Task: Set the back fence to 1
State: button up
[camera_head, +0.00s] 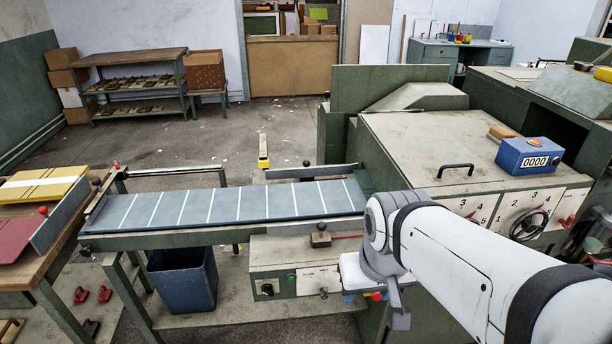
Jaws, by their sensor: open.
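My white arm comes in from the lower right, and my gripper (399,312) hangs below its wrist in front of the green machine. It is seen from behind and partly hidden by the wrist. It is open, with nothing visible between its fingers. No part is clearly labelled as the back fence; a long grey rail (311,172) runs along the far side of the blue striped feed bed (232,205). On the machine front are a white scale panel (477,209) with a red pointer, partly hidden by my arm, and a second numbered panel (523,203) with a black handwheel (529,226).
A blue counter (529,155) reading 0000 sits on the machine top beside a black handle (456,169). A control box (294,283) and blue bin (182,278) are below the bed. A wooden table (35,235) with coloured boards stands left. Floor behind is mostly clear.

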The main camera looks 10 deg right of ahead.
aim_at(306, 174)
jog(key=i, duration=1.05)
jog(key=u, duration=0.05)
